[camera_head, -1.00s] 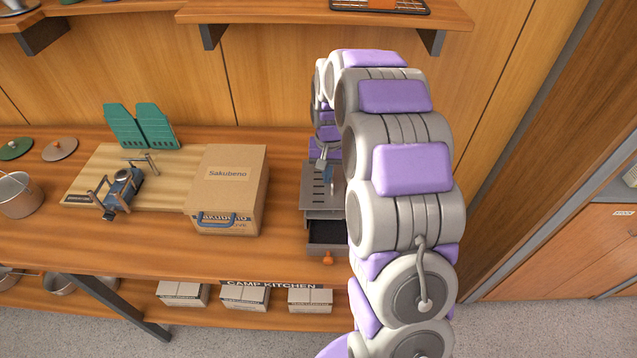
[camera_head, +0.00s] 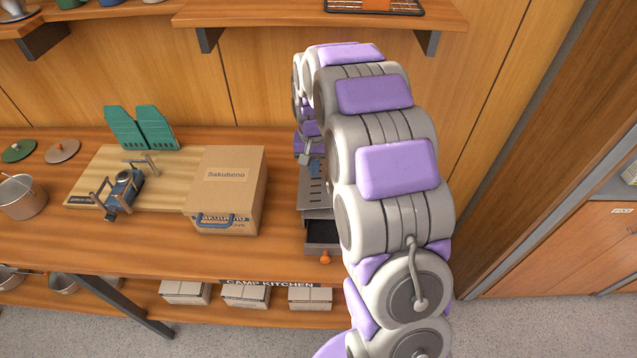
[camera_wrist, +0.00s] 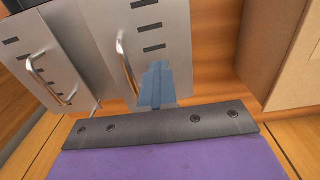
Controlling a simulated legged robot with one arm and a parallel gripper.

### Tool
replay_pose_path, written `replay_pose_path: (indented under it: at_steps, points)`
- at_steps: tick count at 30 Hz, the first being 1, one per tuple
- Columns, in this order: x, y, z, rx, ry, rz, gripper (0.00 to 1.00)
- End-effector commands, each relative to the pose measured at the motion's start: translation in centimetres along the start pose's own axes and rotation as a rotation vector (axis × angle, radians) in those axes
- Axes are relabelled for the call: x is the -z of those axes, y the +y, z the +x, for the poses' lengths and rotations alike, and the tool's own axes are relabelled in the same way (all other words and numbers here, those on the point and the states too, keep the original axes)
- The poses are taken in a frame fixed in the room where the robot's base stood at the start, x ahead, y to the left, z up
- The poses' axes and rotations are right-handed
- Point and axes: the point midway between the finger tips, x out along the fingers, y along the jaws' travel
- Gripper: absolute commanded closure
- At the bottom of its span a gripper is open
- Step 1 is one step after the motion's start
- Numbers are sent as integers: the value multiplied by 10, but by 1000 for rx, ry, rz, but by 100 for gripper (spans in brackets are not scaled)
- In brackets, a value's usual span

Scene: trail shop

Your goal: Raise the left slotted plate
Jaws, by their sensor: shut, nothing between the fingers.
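Two grey slotted plates lie side by side on top of a small grey unit at the bench's right. In the wrist view, which is turned round, the left plate (camera_wrist: 158,28) is the one nearer the cardboard box, with a bent metal handle (camera_wrist: 127,66). The right plate (camera_wrist: 28,40) has its own handle (camera_wrist: 48,82). My gripper's blue fingers (camera_wrist: 157,84) are shut and empty, over the left plate's edge beside its handle; contact is unclear. In the head view my gripper (camera_head: 315,168) is above the slotted top (camera_head: 313,192), partly hidden by my arm.
A drawer (camera_head: 322,233) with an orange knob (camera_head: 325,258) is open below the plates. A cardboard box (camera_head: 228,185) stands close to their left. Further left are a wooden board (camera_head: 90,178) with a blue stove (camera_head: 122,187) and green panels (camera_head: 142,127). A shelf (camera_head: 300,17) hangs above.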

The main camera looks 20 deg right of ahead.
Motion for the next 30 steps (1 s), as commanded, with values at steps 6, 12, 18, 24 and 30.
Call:
replay_pose_path:
  at_steps: [6, 12, 18, 24, 30]
  points:
    - [1, -10, -5, 2, -1, -1, 100]
    - [0, -11, -4, 2, -2, 0, 100]
    - [-1, -11, -5, 0, -4, 0, 100]
    - [0, -11, -4, 1, -3, 0, 100]
    - [-1, -10, -5, 1, -4, 0, 100]
